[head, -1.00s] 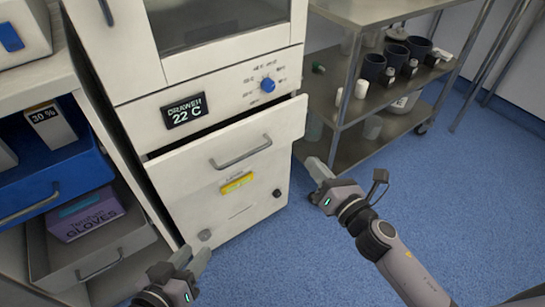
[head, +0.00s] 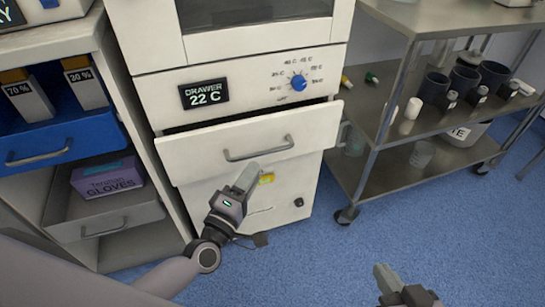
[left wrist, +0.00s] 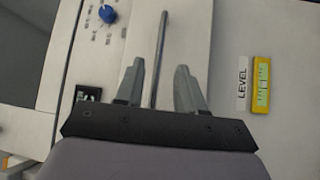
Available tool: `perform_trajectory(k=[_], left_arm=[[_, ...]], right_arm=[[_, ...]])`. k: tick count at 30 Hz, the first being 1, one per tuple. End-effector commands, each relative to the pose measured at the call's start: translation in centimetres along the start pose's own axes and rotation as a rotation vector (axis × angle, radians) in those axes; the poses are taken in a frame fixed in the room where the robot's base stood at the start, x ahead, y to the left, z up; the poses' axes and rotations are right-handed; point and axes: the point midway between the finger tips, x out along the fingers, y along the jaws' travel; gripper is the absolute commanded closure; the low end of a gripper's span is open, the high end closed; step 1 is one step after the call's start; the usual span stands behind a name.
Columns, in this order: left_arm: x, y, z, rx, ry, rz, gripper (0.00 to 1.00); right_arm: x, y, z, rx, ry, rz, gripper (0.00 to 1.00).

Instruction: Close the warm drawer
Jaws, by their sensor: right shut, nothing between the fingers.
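The warm drawer (head: 210,157) is white and stands partly pulled out below the display (head: 204,93), which reads "DRAWER 22 C". A dark gap shows above its front. Its grey bar handle (head: 258,150) also shows in the left wrist view (left wrist: 160,50). My left gripper (head: 247,177) is in front of the drawer, just below the handle. In the left wrist view its fingers (left wrist: 160,85) are open, with the handle bar appearing between them; I cannot tell whether they touch it. My right gripper (head: 394,278) is shut and empty, low over the floor.
A steel cart (head: 395,180) with dark cups stands to the right of the cabinet. At the left are a blue drawer (head: 80,140) and a grey drawer (head: 120,212) with a purple gloves box (head: 108,178). A blue knob (head: 298,82) sits above the warm drawer. The blue floor is clear in front.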

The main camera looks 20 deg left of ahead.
Motion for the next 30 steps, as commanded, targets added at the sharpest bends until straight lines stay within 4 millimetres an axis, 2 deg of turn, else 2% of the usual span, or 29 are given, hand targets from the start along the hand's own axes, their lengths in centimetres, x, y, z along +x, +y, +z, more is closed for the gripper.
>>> perform_trajectory(k=[13,18,26,27,30], left_arm=[[5.7,0.0,0.1,0.002,-0.002,0.001,0.62],[6.6,0.0,0.1,0.003,-0.002,0.001,0.62],[6.7,0.0,0.1,0.003,-0.002,0.000,0.62],[6.7,0.0,0.1,0.003,-0.003,0.000,0.69],[6.7,0.1,0.1,0.003,-0.003,0.000,1.00]], right_arm=[[0.7,-0.6,0.1,0.030,0.014,-0.030,1.00],[0.8,-0.7,0.1,0.035,0.017,-0.036,1.00],[0.7,-0.7,0.1,0.036,0.016,-0.037,1.00],[0.7,-0.7,0.1,0.036,0.017,-0.037,1.00],[0.7,-0.7,0.1,0.036,0.017,-0.037,1.00]])
